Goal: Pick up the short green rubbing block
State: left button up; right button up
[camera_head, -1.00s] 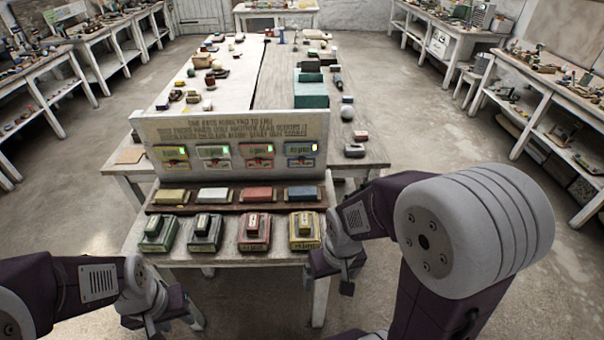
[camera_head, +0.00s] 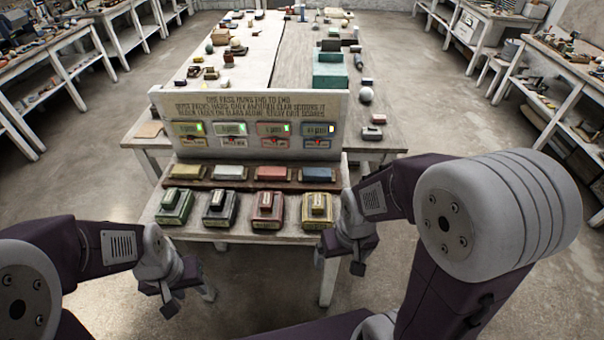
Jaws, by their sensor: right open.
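A green block (camera_head: 173,209) with a smaller green piece (camera_head: 171,197) on top stands at the left end of the front row on the table. Which green piece is the short rubbing block, I cannot tell for sure. My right gripper (camera_head: 339,262) is open and empty at the table's front right corner, well right of the green block. My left gripper (camera_head: 180,288) hangs in front of the table, nearer to me and lower than the green block. Its jaw gap does not show clearly. Neither gripper touches the green block.
Beside the green block stand similar dark grey (camera_head: 220,210), red (camera_head: 267,210) and yellow (camera_head: 317,210) blocks. Behind them a ledge (camera_head: 245,184) bears several flat blocks, under an upright sign board (camera_head: 250,103). A long table (camera_head: 285,60) with many small objects extends behind.

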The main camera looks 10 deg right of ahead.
aim_at(171, 198)
jog(key=i+j+z, duration=0.35)
jog(key=i+j, duration=0.4)
jog(key=j, duration=0.1)
